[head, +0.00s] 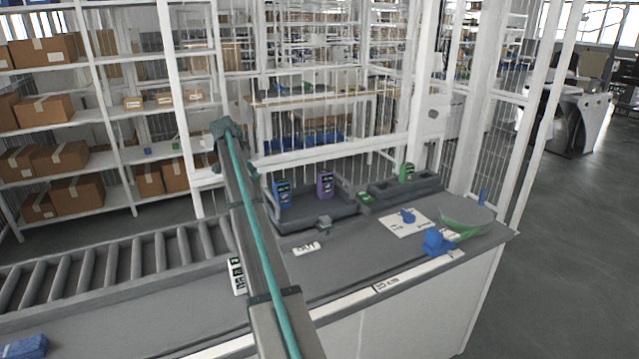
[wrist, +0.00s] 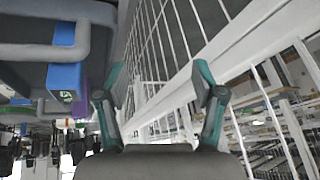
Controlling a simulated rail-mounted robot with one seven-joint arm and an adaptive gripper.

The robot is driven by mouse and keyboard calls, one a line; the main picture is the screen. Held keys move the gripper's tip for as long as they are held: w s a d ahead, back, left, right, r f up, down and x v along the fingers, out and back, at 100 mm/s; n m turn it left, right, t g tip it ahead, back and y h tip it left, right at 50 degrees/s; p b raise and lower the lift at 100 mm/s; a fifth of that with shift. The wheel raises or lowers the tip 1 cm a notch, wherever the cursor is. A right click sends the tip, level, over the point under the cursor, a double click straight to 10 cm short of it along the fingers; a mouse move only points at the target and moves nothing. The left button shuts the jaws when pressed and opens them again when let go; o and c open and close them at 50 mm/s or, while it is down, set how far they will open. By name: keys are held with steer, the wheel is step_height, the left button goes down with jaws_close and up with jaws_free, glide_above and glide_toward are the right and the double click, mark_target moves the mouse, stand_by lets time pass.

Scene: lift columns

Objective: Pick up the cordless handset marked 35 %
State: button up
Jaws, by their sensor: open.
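In the head view a blue handset (head: 283,193) and a purple handset (head: 325,185) stand upright in a dark grey tray (head: 305,226). A green handset (head: 407,172) stands in another grey holder to the right. A small green device (head: 366,196) lies low between the holders. Their screens are too small to read, so I cannot tell which shows 35 %. In the wrist view my gripper (wrist: 160,80) is open and empty, with its teal fingers apart. The blue handset (wrist: 65,80) and part of the purple one (wrist: 82,98) are left of the fingers, not between them.
A roller conveyor (head: 130,262) runs along the left. A white mesh fence and posts (head: 335,152) stand behind the counter. A green bowl (head: 466,222), a blue object (head: 436,242) and a white sheet (head: 405,224) lie at the right. The counter's front strip is mostly clear.

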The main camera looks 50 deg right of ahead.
mark_target(328, 182)
steer(key=s+d+r+m+g, duration=0.1)
steer(key=s+d, duration=0.5)
steer(key=s+d+r+m+g+y+p, duration=0.1)
steer(key=s+d+m, duration=0.1)
steer(key=s+d, duration=0.4)
steer(key=s+d+r+m+g+p, duration=0.1)
steer(key=s+d, duration=0.5)
steer(key=shift+s+m+y, duration=0.3)
steer(key=shift+s, duration=0.05)
steer(key=shift+s+d+f, duration=0.15)
steer(key=shift+d+f, duration=0.05)
steer(key=shift+p+x, duration=1.95)
steer(key=shift+x, duration=3.15)
jaws_close()
